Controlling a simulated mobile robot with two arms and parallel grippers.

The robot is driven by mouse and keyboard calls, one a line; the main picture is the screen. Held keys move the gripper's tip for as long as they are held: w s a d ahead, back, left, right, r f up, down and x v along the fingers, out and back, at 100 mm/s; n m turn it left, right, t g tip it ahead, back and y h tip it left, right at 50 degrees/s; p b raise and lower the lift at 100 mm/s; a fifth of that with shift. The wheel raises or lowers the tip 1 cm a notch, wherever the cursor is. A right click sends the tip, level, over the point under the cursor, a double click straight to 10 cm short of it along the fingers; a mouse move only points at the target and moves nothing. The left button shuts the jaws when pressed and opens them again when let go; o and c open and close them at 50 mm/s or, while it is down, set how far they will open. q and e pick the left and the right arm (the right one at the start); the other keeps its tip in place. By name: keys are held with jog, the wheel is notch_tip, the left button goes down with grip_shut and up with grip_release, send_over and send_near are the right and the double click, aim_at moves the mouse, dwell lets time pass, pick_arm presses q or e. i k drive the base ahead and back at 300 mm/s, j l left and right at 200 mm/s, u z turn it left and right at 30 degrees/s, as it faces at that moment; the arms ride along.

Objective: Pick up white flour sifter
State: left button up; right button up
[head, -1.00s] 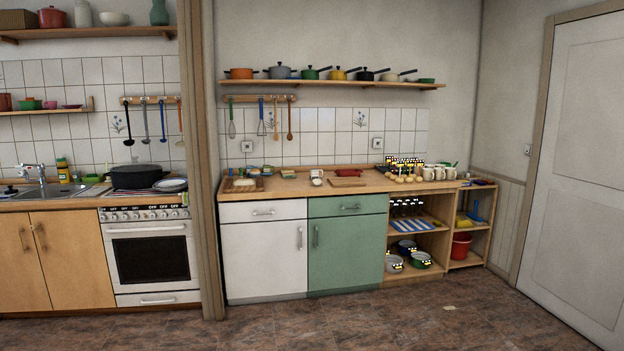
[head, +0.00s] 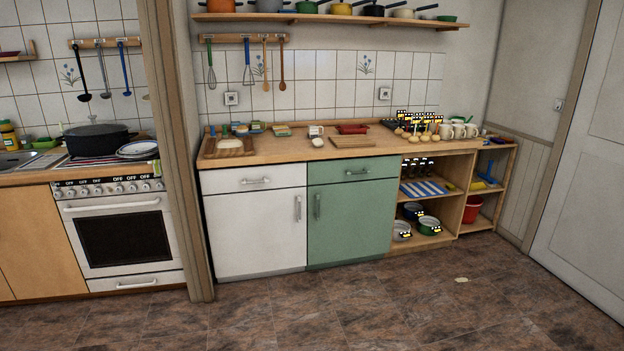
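A small white cup-shaped thing (head: 316,131), which looks like the white flour sifter, stands on the wooden counter (head: 290,153) in front of the tiled wall. It is too small to make out its details. A pale rounded lump (head: 318,142) lies just in front of it. A red item (head: 352,129) lies to its right. Neither of my grippers is in view.
A cutting board (head: 353,141) lies right of the sifter, and a wooden tray (head: 208,150) sits at the counter's left end. Several pale mugs (head: 459,131) stand at the right. The stove (head: 120,235) is at left. The floor (head: 330,310) before the cabinets is mostly clear.

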aim_at(313, 130)
jog(key=i+l+z, duration=0.1)
jog(key=i+z, duration=0.35)
jog(key=i, duration=2)
